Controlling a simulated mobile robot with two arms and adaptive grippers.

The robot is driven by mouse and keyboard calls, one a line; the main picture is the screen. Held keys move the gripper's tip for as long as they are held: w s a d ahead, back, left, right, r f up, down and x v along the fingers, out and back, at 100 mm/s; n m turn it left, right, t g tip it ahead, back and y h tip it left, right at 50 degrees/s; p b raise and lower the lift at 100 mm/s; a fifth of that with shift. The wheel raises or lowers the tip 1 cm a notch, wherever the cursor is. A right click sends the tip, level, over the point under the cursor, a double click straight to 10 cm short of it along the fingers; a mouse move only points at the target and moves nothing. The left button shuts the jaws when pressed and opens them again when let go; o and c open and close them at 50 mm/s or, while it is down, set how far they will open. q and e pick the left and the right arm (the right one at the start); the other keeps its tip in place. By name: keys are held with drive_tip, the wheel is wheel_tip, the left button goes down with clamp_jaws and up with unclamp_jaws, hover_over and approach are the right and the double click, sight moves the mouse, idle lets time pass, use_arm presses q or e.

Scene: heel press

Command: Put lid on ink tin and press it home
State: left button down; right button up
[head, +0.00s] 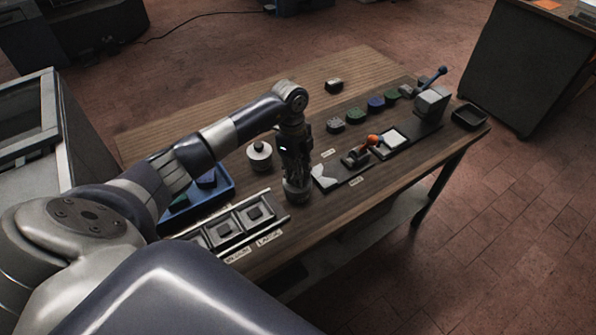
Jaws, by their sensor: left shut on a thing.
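My left gripper (297,194) points straight down over the near middle of the wooden table, just right of a metal rack. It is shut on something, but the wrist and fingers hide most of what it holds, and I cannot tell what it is. In the rack (272,227) sit square dark tins or pads with raised square middles, one of them near the gripper (255,213). A round white pot (260,158) with a dark knob stands behind and left of the gripper. I cannot tell for sure which item is the ink tin or its lid. My right gripper is not in view.
A blue tray (222,188) stands left of the rack. A dark board (331,183) with an orange-knobbed tool (373,140) lies to the right, leading to a lever press (432,101). Several coloured blocks line the back; an empty black tray (469,117) sits at the right end.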

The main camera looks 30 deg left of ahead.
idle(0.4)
use_arm(q)
drive_tip(key=shift+f+b, duration=0.35)
drive_tip(key=shift+f, duration=0.35)
idle(0.3)
idle(0.6)
drive_tip(key=c, duration=0.8)
unclamp_jaws()
drive_tip(key=shift+o, duration=0.2)
drive_tip(key=shift+r+p, duration=3.2)
drive_tip(key=shift+r, duration=0.35)
